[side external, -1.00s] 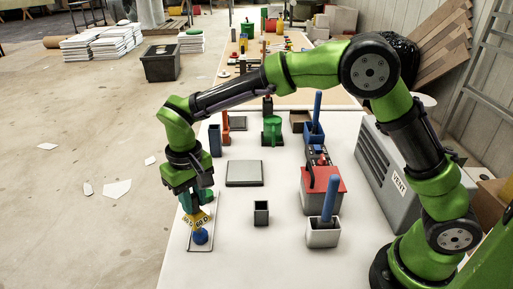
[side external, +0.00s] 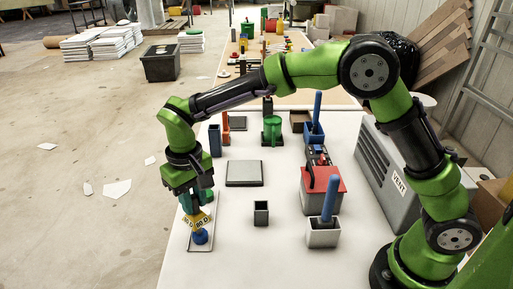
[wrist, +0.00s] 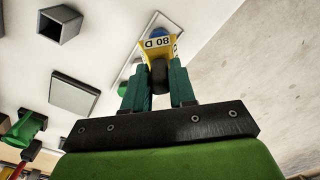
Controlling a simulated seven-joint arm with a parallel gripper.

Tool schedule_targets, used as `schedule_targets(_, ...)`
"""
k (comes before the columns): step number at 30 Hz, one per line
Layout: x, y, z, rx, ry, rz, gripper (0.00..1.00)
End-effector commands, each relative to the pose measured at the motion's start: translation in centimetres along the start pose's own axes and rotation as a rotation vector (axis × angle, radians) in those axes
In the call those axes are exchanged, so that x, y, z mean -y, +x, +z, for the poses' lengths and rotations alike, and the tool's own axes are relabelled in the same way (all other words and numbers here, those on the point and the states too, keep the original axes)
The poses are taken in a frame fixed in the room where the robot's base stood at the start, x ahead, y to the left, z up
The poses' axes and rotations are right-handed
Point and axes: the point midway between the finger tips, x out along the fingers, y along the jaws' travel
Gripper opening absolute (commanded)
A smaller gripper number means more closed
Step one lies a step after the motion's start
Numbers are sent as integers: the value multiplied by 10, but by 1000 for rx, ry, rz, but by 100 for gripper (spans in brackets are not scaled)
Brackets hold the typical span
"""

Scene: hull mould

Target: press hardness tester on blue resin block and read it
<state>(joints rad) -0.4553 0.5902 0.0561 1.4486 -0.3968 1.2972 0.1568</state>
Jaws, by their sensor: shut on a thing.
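My gripper (side external: 192,203) points down at the left front of the white table. It also shows in the wrist view (wrist: 160,88), with its teal fingers shut on the hardness tester. The hardness tester has a yellow face (side external: 197,221) marked "80 D", which also shows in the wrist view (wrist: 158,45). A blue resin block (side external: 200,237) is directly beneath the tester, on a thin white tray (side external: 207,249). In the wrist view, the blue block (wrist: 162,32) shows just beyond the yellow face. The tester's underside appears to meet the block, but the contact itself is hidden.
A small dark open box (side external: 261,213) and a flat grey slab (side external: 244,173) lie to the right. A grey box (side external: 323,233) holding a blue rod and a red-topped box (side external: 322,181) stand farther right. A grey vent unit (side external: 385,165) lines the right side.

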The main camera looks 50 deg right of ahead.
Motion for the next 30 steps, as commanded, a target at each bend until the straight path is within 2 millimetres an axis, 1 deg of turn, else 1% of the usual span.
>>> schedule_targets(19,0,0,0,2,0,1,0)
schedule_targets(22,0,-7,0,0,-1,1,0)
schedule_targets(30,0,-35,0,-2,0,0,0)
